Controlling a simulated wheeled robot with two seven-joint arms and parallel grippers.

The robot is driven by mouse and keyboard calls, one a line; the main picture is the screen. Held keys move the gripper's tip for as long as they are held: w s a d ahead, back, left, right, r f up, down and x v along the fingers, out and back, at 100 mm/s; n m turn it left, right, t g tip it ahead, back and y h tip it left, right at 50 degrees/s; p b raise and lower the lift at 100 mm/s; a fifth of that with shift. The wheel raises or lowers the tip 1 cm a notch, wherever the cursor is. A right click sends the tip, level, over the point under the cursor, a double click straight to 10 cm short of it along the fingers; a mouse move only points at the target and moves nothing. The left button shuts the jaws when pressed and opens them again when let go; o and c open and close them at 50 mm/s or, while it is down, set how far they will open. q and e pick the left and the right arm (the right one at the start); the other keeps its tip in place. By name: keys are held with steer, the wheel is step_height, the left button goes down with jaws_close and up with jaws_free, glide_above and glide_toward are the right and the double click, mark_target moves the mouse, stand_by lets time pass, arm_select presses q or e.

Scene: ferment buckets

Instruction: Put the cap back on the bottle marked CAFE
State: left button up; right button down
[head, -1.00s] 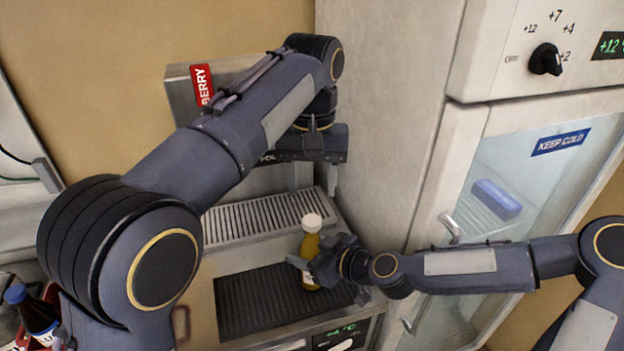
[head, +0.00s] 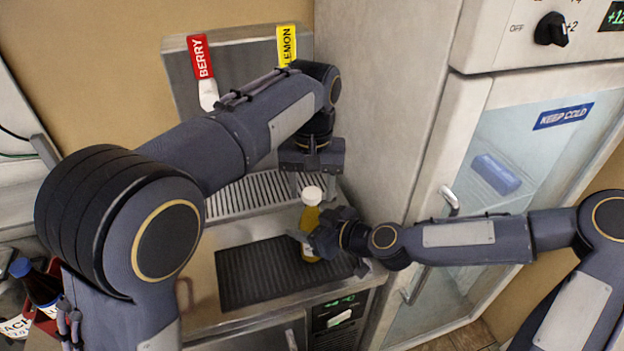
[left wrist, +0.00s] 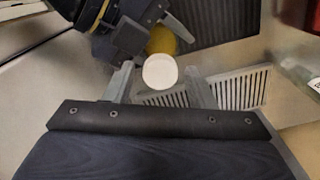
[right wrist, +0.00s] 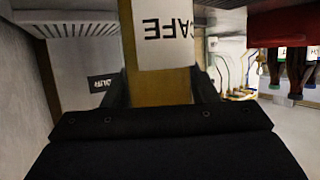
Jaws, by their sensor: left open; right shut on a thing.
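The bottle (head: 309,222) holds yellow-brown contents and stands upright over the dark ribbed mat. Its label reads CAFE, upside down in the right wrist view (right wrist: 167,32). The white cap (head: 312,194) sits at the bottle's top; whether it is seated firmly I cannot tell. My right gripper (head: 306,242) is shut on the bottle's body from the right. My left gripper (head: 312,182) points down over the bottle, open. In the left wrist view, the cap (left wrist: 160,71) appears between its spread fingers, with no clear contact.
The dark ribbed mat (head: 245,285) lies on the counter, with a slotted drip grate (head: 235,198) behind it. BERRY (head: 200,57) and LEMON (head: 287,45) tap handles stand at the back. A glass-door fridge (head: 560,160) is on the right. A blue-capped bottle (head: 38,285) is at left.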

arm_select(q)
steer(key=shift+c, duration=0.4)
steer(key=c, duration=0.9)
steer(key=o, duration=1.1)
steer(key=shift+o, duration=0.2)
step_height(320, 180, up, 12)
arm_select(e)
steer(key=shift+c, duration=2.3)
jaws_free()
